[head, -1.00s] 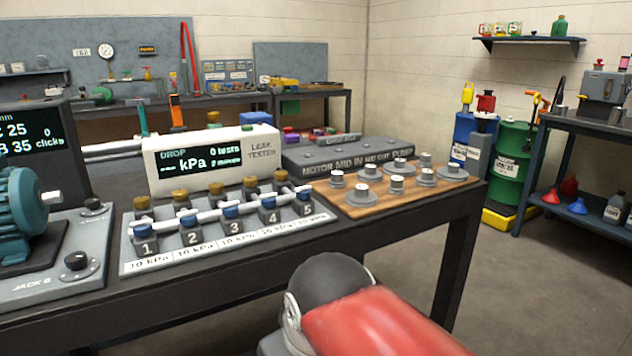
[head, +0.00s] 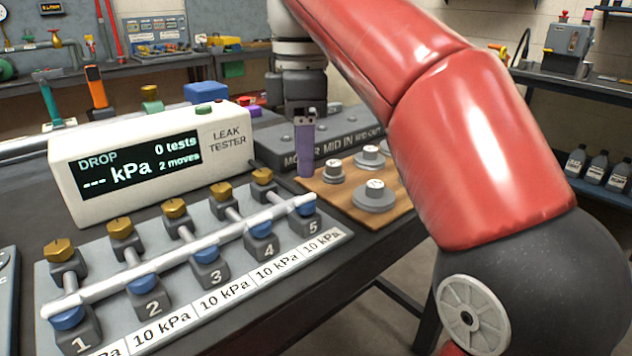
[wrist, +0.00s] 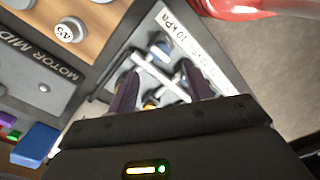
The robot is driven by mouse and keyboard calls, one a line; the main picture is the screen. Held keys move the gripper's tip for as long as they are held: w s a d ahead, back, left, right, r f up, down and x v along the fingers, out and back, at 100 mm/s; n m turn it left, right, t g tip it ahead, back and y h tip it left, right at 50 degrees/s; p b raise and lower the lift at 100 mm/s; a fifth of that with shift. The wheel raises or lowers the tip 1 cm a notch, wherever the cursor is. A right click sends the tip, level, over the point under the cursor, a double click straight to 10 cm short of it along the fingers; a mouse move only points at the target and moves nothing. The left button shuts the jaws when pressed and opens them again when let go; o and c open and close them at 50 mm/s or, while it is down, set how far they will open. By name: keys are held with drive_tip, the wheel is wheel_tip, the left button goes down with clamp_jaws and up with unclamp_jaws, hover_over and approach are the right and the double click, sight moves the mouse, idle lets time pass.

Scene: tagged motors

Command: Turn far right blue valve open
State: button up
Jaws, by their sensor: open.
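The far right blue valve (head: 302,206) is the blue knob on the block marked 5, at the right end of the white pipe (head: 190,247). A blue knob (wrist: 158,48) also shows beyond my fingers in the wrist view. Blue valves 1 to 4 run along the pipe's near side, and several brass knobs (head: 174,208) stand behind it. My gripper (head: 306,172) points down with purple fingers, behind valve 5 in the head view. In the wrist view, my gripper (wrist: 160,88) is open and empty, with the valve panel beyond the fingers.
The white leak tester (head: 150,160) stands behind the valves, its screen showing 0 tests and 2 moves. A wooden board (head: 335,193) with grey tagged pieces lies right of the valves. The grey motor block (head: 350,135) is behind my gripper.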

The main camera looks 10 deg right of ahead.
sight(305, 201)
wheel_tip(305, 201, down, 7)
drive_tip(key=shift+f+b, duration=0.1)
drive_tip(key=shift+b, duration=0.7)
drive_tip(key=c, duration=1)
drive_tip(key=shift+o, duration=0.2)
